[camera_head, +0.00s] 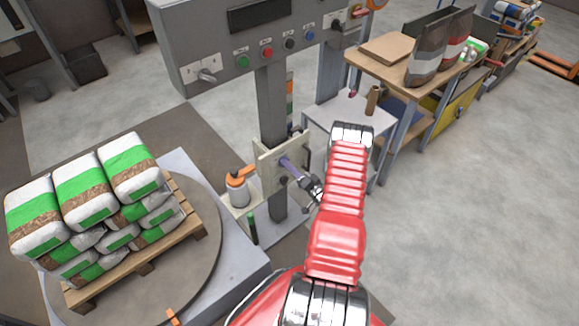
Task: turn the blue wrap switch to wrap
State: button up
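A grey control panel (222,52) crosses the top of the view, with a row of small round controls. They include a green one (243,62), a red one (266,53), a dark one (289,43) and a blue one (310,34). Their labels are too small to read. A blue-purple bar (292,167) sticks out from a pale bracket on the column below the panel. My gripper (309,186) is beside the outer end of this bar, well below the panel. Its fingers are small and partly hidden, so contact and opening cannot be told.
White-and-green bags (80,188) stand on a pallet on a round turntable (207,262) at left. A wooden bench (362,66) with more bags is at right, and a small grey table (345,107) stands nearer.

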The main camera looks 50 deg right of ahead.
jog(key=shift+w, duration=0.3)
jog(key=shift+c, duration=0.5)
jog(key=shift+d, duration=0.1)
grip_shut()
